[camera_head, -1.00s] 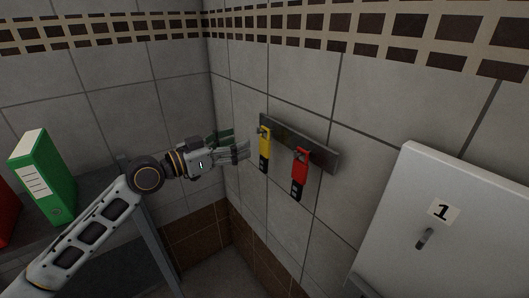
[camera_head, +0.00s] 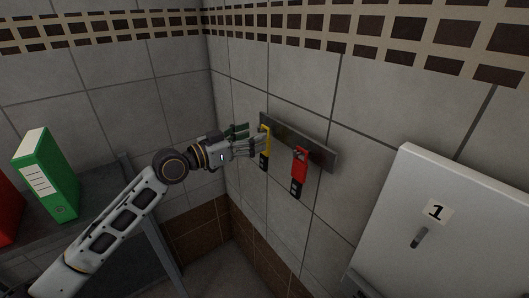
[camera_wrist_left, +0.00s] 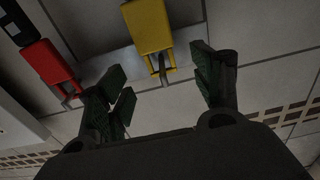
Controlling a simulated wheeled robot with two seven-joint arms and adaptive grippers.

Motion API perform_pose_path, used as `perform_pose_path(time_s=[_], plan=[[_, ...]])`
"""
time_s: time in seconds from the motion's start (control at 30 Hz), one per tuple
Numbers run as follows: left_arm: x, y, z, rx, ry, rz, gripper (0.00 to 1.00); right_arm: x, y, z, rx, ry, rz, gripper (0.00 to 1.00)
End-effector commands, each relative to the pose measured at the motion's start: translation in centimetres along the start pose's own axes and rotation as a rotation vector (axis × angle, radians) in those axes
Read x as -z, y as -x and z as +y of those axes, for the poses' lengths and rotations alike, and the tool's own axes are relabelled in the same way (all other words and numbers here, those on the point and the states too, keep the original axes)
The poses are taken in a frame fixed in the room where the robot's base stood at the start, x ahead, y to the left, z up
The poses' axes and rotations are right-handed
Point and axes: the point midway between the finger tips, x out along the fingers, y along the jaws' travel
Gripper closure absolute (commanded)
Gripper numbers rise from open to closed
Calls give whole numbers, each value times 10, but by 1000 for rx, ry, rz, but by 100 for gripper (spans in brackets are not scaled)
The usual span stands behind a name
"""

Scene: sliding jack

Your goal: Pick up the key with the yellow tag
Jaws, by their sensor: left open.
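The key with the yellow tag (camera_head: 265,146) hangs on a dark metal plate (camera_head: 318,152) on the tiled wall. My left gripper (camera_head: 254,140) is right at it, its fingers partly covering the yellow tag in the head view. In the left wrist view the yellow tag (camera_wrist_left: 148,26) and the metal key part below it (camera_wrist_left: 160,68) show between the two open green-padded fingers (camera_wrist_left: 165,88). The fingers look apart from the key. My right gripper is not in view.
A red-tagged key (camera_head: 299,164) hangs just right of the yellow one and also shows in the wrist view (camera_wrist_left: 47,63). A white cabinet door marked 1 (camera_head: 450,245) is at right. A green binder (camera_head: 46,175) stands on a shelf at left.

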Motion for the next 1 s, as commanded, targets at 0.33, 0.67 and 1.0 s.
perform_pose_path(time_s=[0.33, 0.67, 1.0], plan=[[1, -13, 0, -1, 3, 1, 34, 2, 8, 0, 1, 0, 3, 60], [1, -43, -1, 0, 2, 2, 34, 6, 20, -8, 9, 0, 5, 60], [-1, -52, -1, 0, 1, 0, 34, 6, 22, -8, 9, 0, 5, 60]])
